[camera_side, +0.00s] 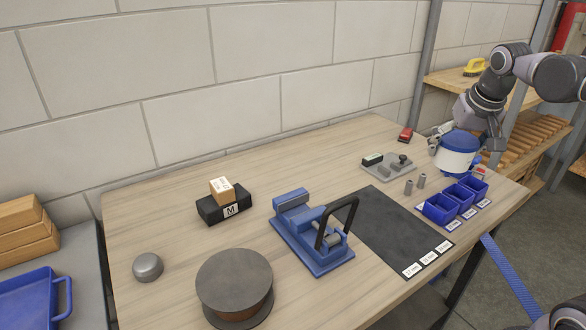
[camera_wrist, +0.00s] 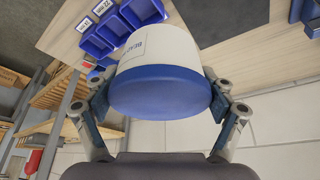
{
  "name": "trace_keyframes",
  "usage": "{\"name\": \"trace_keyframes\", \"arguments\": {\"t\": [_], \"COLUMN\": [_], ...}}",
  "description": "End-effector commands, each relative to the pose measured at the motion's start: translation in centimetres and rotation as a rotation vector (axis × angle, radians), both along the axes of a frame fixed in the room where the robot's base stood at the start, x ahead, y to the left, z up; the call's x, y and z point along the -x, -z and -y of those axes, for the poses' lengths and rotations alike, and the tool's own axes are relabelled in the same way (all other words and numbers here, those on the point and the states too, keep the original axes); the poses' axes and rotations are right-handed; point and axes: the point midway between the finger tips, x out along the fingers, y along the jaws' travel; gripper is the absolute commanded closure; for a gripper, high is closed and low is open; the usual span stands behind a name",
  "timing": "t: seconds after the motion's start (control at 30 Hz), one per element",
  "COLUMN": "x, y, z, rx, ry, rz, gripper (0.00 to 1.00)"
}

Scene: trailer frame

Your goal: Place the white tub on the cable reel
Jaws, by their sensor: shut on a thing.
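The white tub (camera_side: 456,160) has a blue lid and a blue band at its base. My gripper (camera_side: 455,137) is shut on it at the right end of the table, beside the blue bins. In the wrist view the tub (camera_wrist: 165,55) sits between the two fingers of my gripper (camera_wrist: 163,112), its blue lid toward the camera. The tub appears upright; whether it touches the table is hard to tell. The cable reel (camera_side: 234,283) stands at the front left of the table, flat dark disc on top, with nothing on it. The reel is far from my gripper.
A blue vise-like fixture (camera_side: 312,235) with a black handle stands between reel and tub. A dark mat (camera_side: 390,225), blue bins (camera_side: 440,208), small metal cylinders and a grey tray (camera_side: 388,167) lie nearer the tub. A black block (camera_side: 222,207) bears a small box; a grey dome (camera_side: 148,267) sits left.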

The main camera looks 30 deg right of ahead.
Motion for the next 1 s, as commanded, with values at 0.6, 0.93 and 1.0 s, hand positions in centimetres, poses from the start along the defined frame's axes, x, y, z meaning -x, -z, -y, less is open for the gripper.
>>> {"name": "trace_keyframes", "arguments": {"t": [0.6, 0.93, 1.0], "x": [-3.6, -8.7, -9.3], "y": [-5.0, -5.1, -5.1], "z": [-5.0, -16.9, -20.0], "rx": [-0.004, -0.006, -0.006], "ry": [-0.228, -0.697, -0.809], "rz": [-0.010, -0.020, -0.020], "gripper": [0.68, 0.68, 0.68]}}
